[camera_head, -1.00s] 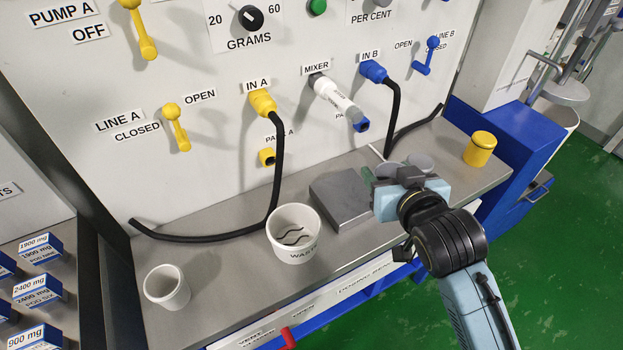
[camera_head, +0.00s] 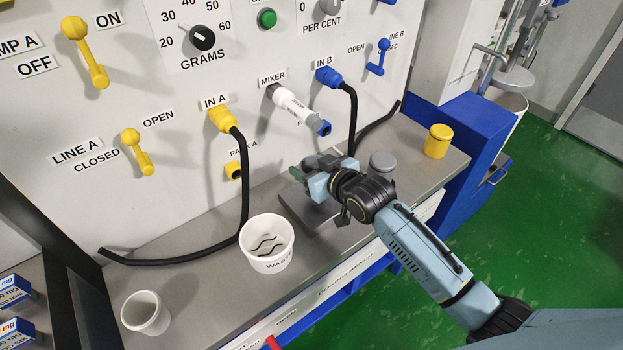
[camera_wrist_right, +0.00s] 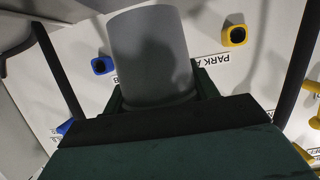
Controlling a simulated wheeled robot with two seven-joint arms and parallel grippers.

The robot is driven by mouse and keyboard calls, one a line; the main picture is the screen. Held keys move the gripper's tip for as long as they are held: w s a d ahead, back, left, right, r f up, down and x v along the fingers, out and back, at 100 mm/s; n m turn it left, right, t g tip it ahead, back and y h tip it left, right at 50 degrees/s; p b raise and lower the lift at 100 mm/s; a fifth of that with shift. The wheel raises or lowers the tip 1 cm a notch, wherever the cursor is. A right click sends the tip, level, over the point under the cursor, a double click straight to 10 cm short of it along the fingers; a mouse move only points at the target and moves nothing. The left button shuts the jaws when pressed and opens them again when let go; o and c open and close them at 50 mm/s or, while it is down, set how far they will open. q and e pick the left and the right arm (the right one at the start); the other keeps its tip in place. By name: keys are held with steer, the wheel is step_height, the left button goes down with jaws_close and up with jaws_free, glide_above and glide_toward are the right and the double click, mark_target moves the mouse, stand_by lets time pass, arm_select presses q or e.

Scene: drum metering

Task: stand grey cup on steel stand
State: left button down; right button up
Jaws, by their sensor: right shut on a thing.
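The grey cup (camera_wrist_right: 150,55) stands out between the dark green fingers of my right gripper (camera_wrist_right: 155,105) in the right wrist view. In the head view my right gripper (camera_head: 312,175) is over the steel stand, shut on the cup. The cup is mostly hidden there by the gripper. The steel stand (camera_head: 298,207) is a low grey block on the bench, partly covered by my right arm. I cannot tell whether the cup touches the stand. My left gripper is not in view.
A white waste tub (camera_head: 268,245) stands left of the stand, and a white cup (camera_head: 145,312) further left. A grey round piece (camera_head: 382,164) and a yellow jar (camera_head: 437,141) are to the right. Black hoses (camera_head: 243,180) hang from the panel behind.

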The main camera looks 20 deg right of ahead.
steer(key=shift+f+b, duration=0.3)
steer(key=shift+f, duration=1.4)
steer(key=shift+f, duration=0.15)
steer(key=o, duration=1)
steer(key=shift+s+r, duration=0.1)
steer(key=shift+r, duration=0.1)
steer(key=p+v, duration=0.2)
steer(key=v, duration=1)
